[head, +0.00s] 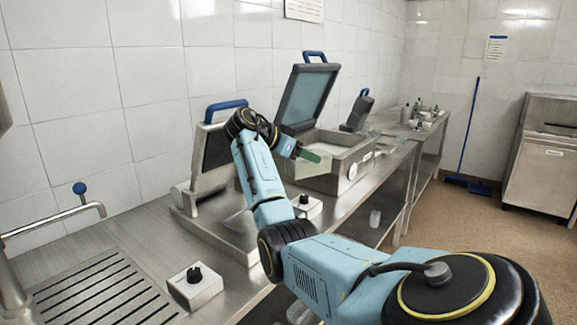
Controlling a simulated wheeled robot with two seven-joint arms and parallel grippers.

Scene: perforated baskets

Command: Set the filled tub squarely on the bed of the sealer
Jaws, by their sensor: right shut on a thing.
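My right arm reaches across the counter, and its gripper (298,152) is shut on a pale green, see-through tub (312,171). The tub is held in front of a steel machine (362,158) with a raised grey lid and blue handle. Part of the tub is hidden by my wrist, and its contents cannot be made out. A second machine (212,158) with an upright dark lid and blue handle stands to the left; my arm hides much of its bed. I cannot tell which machine is the sealer. My left gripper is not in view.
White control boxes with black knobs sit on the steel counter, one (195,287) in front and one (303,207) beside my arm. A tap (60,222) and slotted drain (100,290) are at the left. Clear containers (393,130) stand beyond the open-lidded machine.

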